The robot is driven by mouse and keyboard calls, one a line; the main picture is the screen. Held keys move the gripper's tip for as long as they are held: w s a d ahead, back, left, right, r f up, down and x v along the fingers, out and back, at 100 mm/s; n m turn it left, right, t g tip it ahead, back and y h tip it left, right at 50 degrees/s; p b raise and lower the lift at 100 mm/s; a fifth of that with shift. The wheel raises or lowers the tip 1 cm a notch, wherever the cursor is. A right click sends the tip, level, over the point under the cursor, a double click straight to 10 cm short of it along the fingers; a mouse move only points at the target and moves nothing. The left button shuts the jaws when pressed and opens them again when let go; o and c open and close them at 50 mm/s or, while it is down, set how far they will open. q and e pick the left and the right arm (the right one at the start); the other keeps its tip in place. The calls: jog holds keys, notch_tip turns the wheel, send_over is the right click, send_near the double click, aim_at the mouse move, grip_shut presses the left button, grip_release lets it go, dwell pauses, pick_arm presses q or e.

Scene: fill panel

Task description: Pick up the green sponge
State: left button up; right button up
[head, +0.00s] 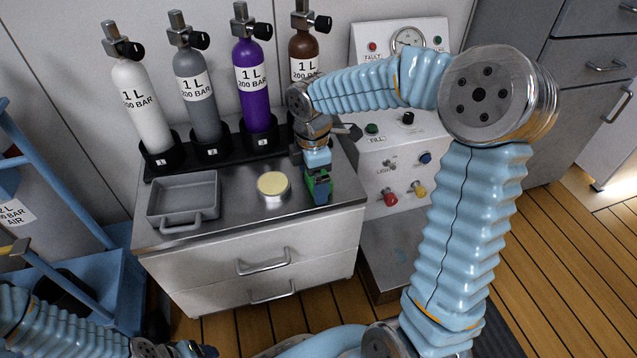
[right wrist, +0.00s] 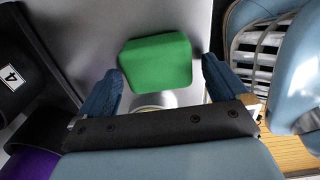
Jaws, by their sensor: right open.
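The green sponge (right wrist: 157,60) lies on the grey cabinet top, near its right front corner. In the right wrist view it sits between and slightly beyond the fingertips of my right gripper (right wrist: 162,76). The blue fingers are spread, one on each side, with a visible gap to the sponge. In the head view my right gripper (head: 318,183) reaches down over the sponge (head: 311,186) and hides much of it.
A round tin with a pale yellow top (head: 273,184) stands just left of the sponge. A grey tray (head: 184,200) is further left. Several gas cylinders stand in a black rack (head: 222,160) behind. A control panel (head: 400,150) is at the right.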

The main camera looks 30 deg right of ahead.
jog(key=shift+r, duration=0.1)
jog(key=shift+c, duration=0.3)
jog(key=c, duration=1)
jog(key=shift+r, duration=0.55)
notch_tip(320, 180, up, 3)
jog(key=shift+s+f+p, duration=0.1)
jog(key=shift+f+p, duration=0.05)
jog(key=shift+p, duration=0.4)
jog(key=s+a+r, duration=0.1)
jog(key=s+r, duration=0.2)
jog(key=s, duration=0.1)
jog(key=s+a+r+p, duration=0.1)
jog(key=s+r, duration=0.2)
jog(key=s, duration=0.2)
jog(key=s+a+r+p, duration=0.1)
jog(key=s+a+r, duration=0.1)
jog(key=s+r, duration=0.1)
jog(key=shift+s+r, duration=0.1)
jog(key=shift+s, duration=0.55)
